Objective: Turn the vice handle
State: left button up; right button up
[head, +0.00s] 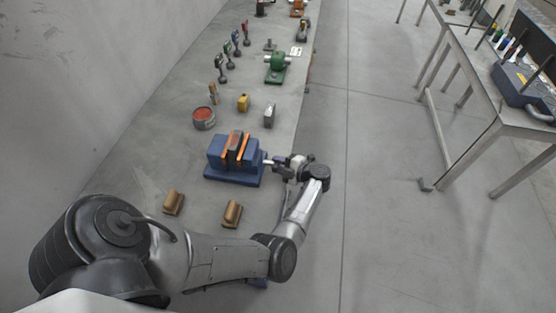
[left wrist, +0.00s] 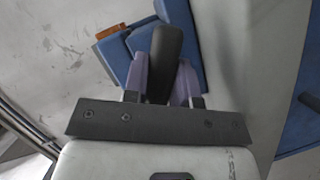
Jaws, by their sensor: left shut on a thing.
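The blue vice (head: 218,152) stands on the grey bench near its right edge, with orange-edged jaws around a dark block. Its handle side faces right, towards the bench edge. My left gripper (head: 277,161) is at that side, its arm reaching in from the lower left. In the left wrist view the two purple fingers of my left gripper (left wrist: 161,85) are shut on the dark vice handle (left wrist: 166,48), one on each side. The blue vice body (left wrist: 120,55) shows behind it. The handle is mostly hidden in the head view. My right gripper is not in view.
Two brown blocks (head: 232,214) lie in front of the vice. A red-topped can (head: 204,118), a yellow item (head: 243,102) and a green machine (head: 276,68) stand farther back on the bench. Open floor (head: 370,200) lies to the right, before another table (head: 500,118).

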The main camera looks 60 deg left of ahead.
pick_arm(q)
jog(key=m+h+p, duration=0.2)
jog(key=m, duration=0.1)
jog(key=shift+d+m+g+h+p, duration=0.1)
jog(key=shift+m+g+h+p, duration=0.5)
jog(key=shift+m, duration=0.6)
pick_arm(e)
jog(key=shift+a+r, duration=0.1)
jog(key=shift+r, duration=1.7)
pick_arm(q)
jog(key=shift+s+f, duration=0.1)
jog(key=o, duration=0.9)
jog(key=shift+b+v, duration=1.7)
jog(key=shift+v, duration=5.2)
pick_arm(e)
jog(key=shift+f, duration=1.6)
